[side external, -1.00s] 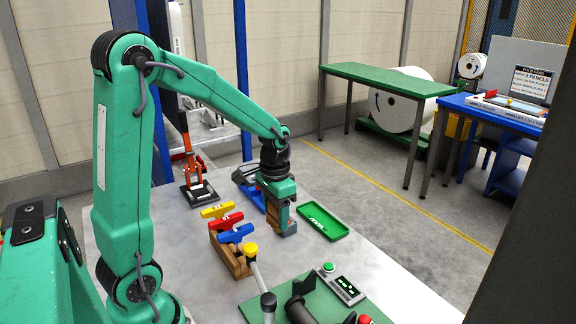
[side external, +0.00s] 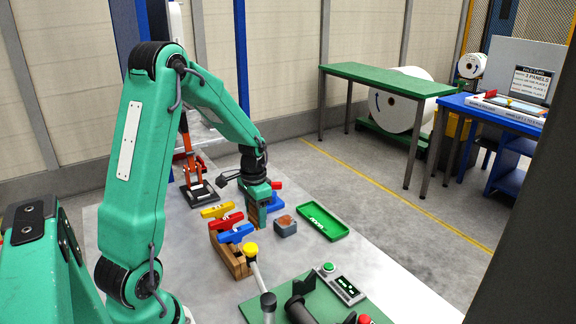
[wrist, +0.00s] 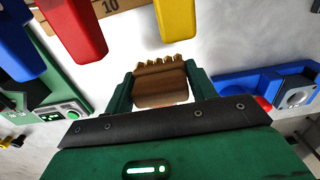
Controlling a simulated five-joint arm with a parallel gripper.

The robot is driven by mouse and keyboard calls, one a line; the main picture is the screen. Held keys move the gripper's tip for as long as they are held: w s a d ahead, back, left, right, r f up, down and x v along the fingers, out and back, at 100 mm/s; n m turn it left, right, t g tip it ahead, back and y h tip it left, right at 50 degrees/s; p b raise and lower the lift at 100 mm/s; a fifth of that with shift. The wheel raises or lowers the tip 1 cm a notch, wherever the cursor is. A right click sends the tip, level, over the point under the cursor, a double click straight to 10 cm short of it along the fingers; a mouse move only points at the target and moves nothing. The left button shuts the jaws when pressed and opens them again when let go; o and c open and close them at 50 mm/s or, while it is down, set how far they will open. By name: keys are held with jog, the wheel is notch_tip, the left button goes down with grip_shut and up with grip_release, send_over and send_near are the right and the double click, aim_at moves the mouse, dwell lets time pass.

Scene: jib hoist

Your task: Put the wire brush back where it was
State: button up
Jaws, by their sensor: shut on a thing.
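My gripper (side external: 258,222) is shut on the wire brush, held above the grey table. In the wrist view the wire brush (wrist: 160,88) is a brown wooden block with a row of golden bristles, between the two green fingers of my gripper (wrist: 160,85). In the side view only a brown part of the brush (side external: 252,216) shows beside the fingers. A grey block with a rusty brown top (side external: 286,228) stands on the table to the right of my gripper, apart from the brush.
A wooden rack (side external: 236,262) with yellow, red and blue handled pieces (side external: 231,220) stands left of my gripper. A blue fixture (side external: 276,203) is close behind it. A green tray (side external: 322,222) lies to the right. A green mat (side external: 320,300) with devices is in front.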

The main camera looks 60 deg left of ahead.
aim_at(254, 223)
jog(key=shift+a+f, duration=0.4)
jog(key=shift+a, duration=0.35)
jog(key=shift+f, duration=0.1)
jog(key=shift+f, duration=1.9)
jog(key=shift+f, duration=0.15)
jog(key=o, duration=1)
